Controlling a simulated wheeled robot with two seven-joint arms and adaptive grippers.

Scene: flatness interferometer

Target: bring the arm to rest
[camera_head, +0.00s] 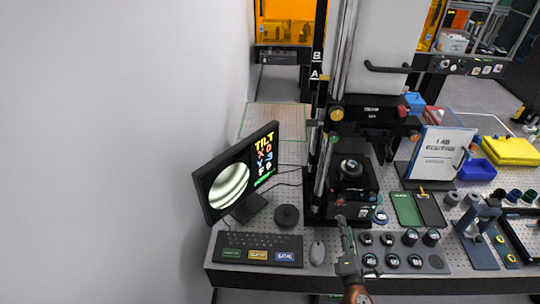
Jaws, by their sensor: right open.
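My right gripper (342,224) reaches in from the bottom edge, over the front of the perforated bench (323,278). Its jaws are open, and I see nothing between them. Its tips are just in front of the black interferometer stage (353,187), and I cannot tell whether they touch it. A round dark part sits on the stage. My left gripper is not in view.
A monitor (238,172) with a striped fringe disc, a keyboard (258,248) and a mouse (317,252) are left of the gripper. Several dark round pieces (392,260) sit close on its right.

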